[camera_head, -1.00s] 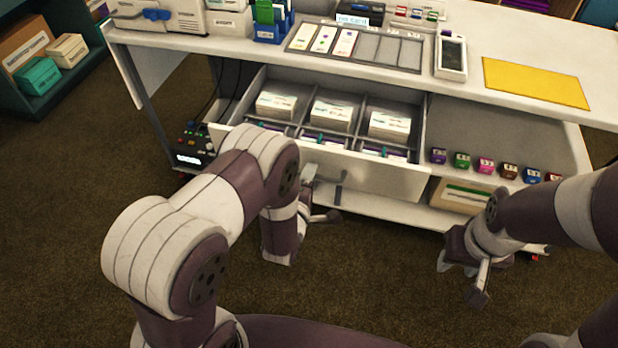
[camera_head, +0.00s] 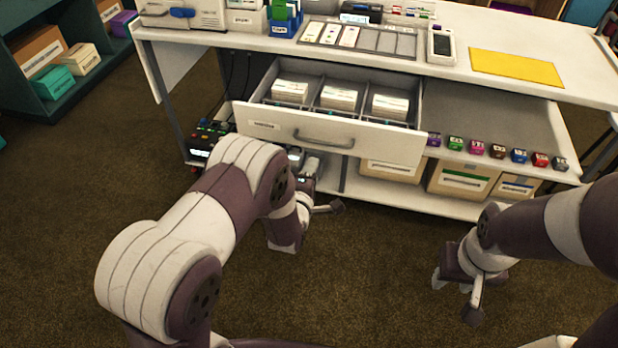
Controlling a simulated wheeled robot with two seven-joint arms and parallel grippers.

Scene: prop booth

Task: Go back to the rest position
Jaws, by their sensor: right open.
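My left gripper (camera_head: 324,187) is in front of the desk, below the open drawer's front (camera_head: 330,138). Its fingers look spread, with nothing seen between them, and part of it is hidden by my forearm. The drawer's grey handle (camera_head: 323,139) is clear of the gripper. My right gripper (camera_head: 455,296) is open and empty, low over the carpet at the right, apart from the desk.
The drawer stands out from the white desk (camera_head: 440,68), with white card stacks (camera_head: 338,97) in its compartments. Several small coloured boxes (camera_head: 476,147) line the ledge at right. Cartons (camera_head: 462,180) sit on the lower shelf. Brown carpet (camera_head: 370,265) in front is clear.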

